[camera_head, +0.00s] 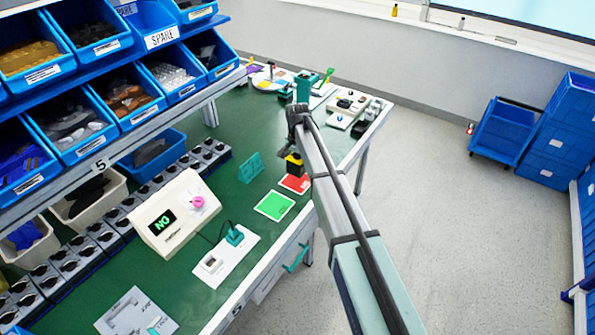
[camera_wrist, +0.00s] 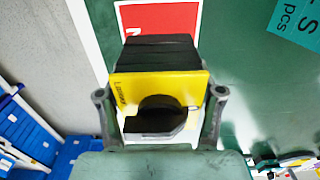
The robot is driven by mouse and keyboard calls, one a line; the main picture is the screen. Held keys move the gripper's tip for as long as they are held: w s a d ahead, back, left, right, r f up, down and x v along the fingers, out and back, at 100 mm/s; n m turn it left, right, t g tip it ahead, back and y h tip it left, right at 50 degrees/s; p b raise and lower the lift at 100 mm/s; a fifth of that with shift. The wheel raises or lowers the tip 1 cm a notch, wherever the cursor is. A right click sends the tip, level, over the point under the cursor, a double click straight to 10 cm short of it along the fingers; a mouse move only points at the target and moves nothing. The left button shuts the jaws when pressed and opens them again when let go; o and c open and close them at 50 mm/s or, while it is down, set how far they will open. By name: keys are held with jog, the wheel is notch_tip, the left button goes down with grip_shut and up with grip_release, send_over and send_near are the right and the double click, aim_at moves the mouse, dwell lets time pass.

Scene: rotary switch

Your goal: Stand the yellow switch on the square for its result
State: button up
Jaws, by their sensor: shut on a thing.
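The yellow switch (camera_head: 294,164) has a yellow face plate, a black body and a black knob. In the wrist view the yellow switch (camera_wrist: 160,88) sits between the two fingers of my gripper (camera_wrist: 160,105), which is shut on it. It is over the red square (camera_head: 296,184), and the red square also shows behind it in the wrist view (camera_wrist: 160,17). I cannot tell whether its base touches the square. The green square (camera_head: 274,206) is bare, nearer the camera. The tester display (camera_head: 161,222) reads NG. My gripper is largely hidden by my arm in the head view.
A teal sign (camera_head: 250,167) stands left of the squares. The tester (camera_head: 175,215) with a pink knob and a white panel (camera_head: 226,258) with a teal piece are nearer. Blue bins (camera_head: 95,90) line the left. Small equipment (camera_head: 347,105) stands at the far end.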

aim_at(297, 181)
jog(key=shift+f+p, duration=0.7)
jog(key=shift+f, duration=2)
jog(key=shift+f, duration=0.1)
jog(key=o, duration=1.3)
notch_tip(297, 181, up, 12)
jog(key=b, duration=0.4)
